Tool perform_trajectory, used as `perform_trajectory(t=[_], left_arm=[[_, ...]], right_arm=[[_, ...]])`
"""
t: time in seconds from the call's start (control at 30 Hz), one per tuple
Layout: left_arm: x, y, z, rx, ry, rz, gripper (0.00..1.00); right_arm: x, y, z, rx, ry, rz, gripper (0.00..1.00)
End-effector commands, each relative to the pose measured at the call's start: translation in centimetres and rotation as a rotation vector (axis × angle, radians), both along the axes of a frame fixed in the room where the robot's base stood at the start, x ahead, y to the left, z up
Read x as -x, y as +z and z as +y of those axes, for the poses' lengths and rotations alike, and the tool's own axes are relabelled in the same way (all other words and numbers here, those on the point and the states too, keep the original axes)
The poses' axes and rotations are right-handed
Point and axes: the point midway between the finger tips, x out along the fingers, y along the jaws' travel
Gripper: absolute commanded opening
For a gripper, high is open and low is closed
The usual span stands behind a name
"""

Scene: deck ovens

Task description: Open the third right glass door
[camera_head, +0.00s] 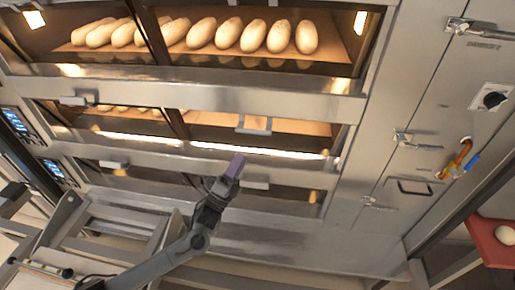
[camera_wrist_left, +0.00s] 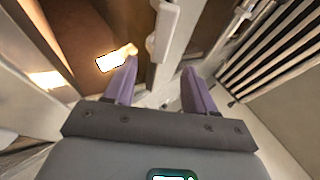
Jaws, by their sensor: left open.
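The third right glass door (camera_head: 285,190) is low on the oven front in the head view and looks shut. Its pale handle (camera_head: 254,182) sticks out just right of my left gripper (camera_head: 236,163). In the left wrist view, a pale handle bar (camera_wrist_left: 166,28) lies ahead of the gap between the two purple fingers of my left gripper (camera_wrist_left: 160,70). These fingers are spread apart with nothing between them. I cannot tell whether a finger touches the handle. My right gripper is not in view.
Another right handle (camera_head: 254,124) sits above, and a left handle (camera_head: 114,164) sits beside the third door. Loaves (camera_head: 253,35) fill the top deck. A steel cabinet (camera_head: 420,130) with latches is at right. A red tray (camera_head: 490,242) stands at the lower right.

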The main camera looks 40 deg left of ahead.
Motion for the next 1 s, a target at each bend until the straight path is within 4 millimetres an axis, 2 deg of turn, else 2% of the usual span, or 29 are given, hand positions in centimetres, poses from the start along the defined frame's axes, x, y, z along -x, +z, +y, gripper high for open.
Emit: perform_trajectory(t=[0.03,0.23,0.47,1.0], left_arm=[[-0.6,-0.8,0.3,-0.014,-0.001,-0.021,0.55],[-1.5,0.3,0.6,-0.035,-0.003,-0.073,0.55],[-2.7,1.8,0.5,-0.033,-0.003,-0.088,0.55],[-8.6,7.0,0.3,-0.031,-0.003,-0.086,0.55]], right_arm=[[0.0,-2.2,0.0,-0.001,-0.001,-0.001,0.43],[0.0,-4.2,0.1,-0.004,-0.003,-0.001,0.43],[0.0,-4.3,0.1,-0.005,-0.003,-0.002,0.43],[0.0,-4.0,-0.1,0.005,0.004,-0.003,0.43]])
